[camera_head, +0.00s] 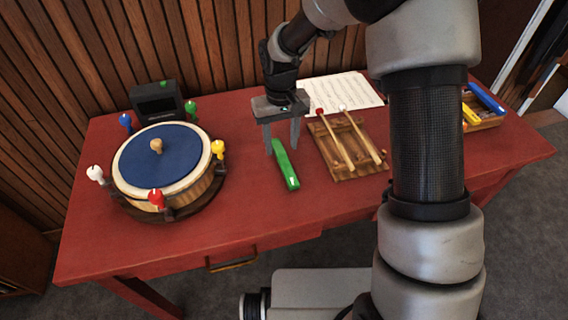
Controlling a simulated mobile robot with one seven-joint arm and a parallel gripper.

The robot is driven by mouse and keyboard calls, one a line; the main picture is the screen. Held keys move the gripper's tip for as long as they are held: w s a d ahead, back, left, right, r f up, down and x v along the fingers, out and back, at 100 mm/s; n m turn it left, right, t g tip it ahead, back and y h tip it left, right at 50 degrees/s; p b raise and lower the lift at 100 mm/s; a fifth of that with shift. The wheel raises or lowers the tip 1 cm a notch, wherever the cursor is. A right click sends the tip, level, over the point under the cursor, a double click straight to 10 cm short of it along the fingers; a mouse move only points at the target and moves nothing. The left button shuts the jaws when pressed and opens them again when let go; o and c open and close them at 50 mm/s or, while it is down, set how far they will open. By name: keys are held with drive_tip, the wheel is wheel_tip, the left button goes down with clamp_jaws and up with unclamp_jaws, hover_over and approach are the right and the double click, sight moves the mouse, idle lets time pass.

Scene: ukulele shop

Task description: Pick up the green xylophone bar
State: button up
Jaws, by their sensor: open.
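The green xylophone bar (287,170) lies on the red table, right of the drum and left of the wooden mallet rack. It points from back left to front right. My gripper (281,149) points down over the bar's far end, with its two fingers apart. One finger is on the left of that end and the other on the right. I cannot tell how high the fingertips are above the table. Nothing is held.
A drum (135,181) with a blue top and coloured pegs stands left. A mallet rack (368,161) lies close right of the bar. Behind are paper sheets (352,91) and a dark box (157,101). A tray (488,124) sits far right. The table (228,225) is clear in front.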

sight(284, 160)
drive_tip(key=f, duration=0.3)
drive_tip(key=f+b, duration=0.1)
drive_tip(key=f, duration=0.1)
drive_tip(key=shift+d+f, duration=0.35)
drive_tip(key=shift+d, duration=0.05)
drive_tip(key=shift+w, duration=0.1)
clamp_jaws()
